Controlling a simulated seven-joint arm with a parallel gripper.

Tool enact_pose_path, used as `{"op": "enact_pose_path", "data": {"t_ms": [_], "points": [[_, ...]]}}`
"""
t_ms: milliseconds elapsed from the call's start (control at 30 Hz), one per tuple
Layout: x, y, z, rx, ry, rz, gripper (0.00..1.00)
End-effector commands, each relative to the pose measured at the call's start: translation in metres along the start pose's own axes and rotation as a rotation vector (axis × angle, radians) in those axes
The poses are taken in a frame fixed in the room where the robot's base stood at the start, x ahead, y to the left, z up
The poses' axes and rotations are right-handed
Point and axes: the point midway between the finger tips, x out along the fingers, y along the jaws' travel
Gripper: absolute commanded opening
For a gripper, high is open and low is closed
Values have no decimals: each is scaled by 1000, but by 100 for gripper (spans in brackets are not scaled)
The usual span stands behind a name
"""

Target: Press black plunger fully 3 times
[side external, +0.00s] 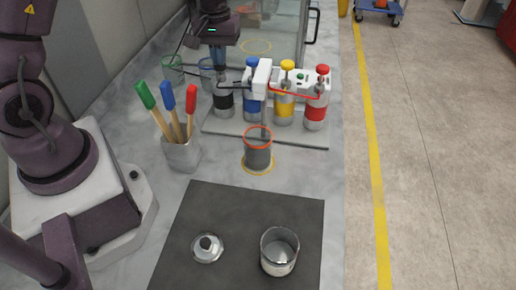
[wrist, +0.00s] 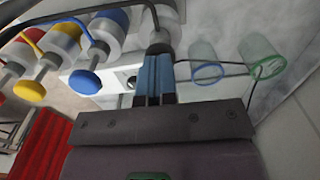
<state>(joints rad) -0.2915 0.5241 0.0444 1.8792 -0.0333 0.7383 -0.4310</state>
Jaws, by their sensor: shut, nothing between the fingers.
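A row of pump canisters stands at the back of the bench in the side external view. My gripper (side external: 219,68) is shut and empty, pointing down directly over this canister. In the wrist view my blue fingers (wrist: 156,60) are together, with their tips at the dark pump (wrist: 156,34); I cannot tell whether they touch the plunger or how far down it is.
Blue (side external: 251,63), yellow (side external: 287,65) and red (side external: 323,70) plungers stand to the right. Brushes in a holder (side external: 182,155) stand left. Clear cups (side external: 172,72) stand behind.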

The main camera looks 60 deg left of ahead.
Motion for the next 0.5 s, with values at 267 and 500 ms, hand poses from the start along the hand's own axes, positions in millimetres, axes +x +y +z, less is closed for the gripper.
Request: {"op": "enact_pose_path", "data": {"t_ms": [267, 500], "points": [[-16, 0, 0, 0, 0, -1, 0], [-31, 0, 0, 0, 1, 0, 0]]}}
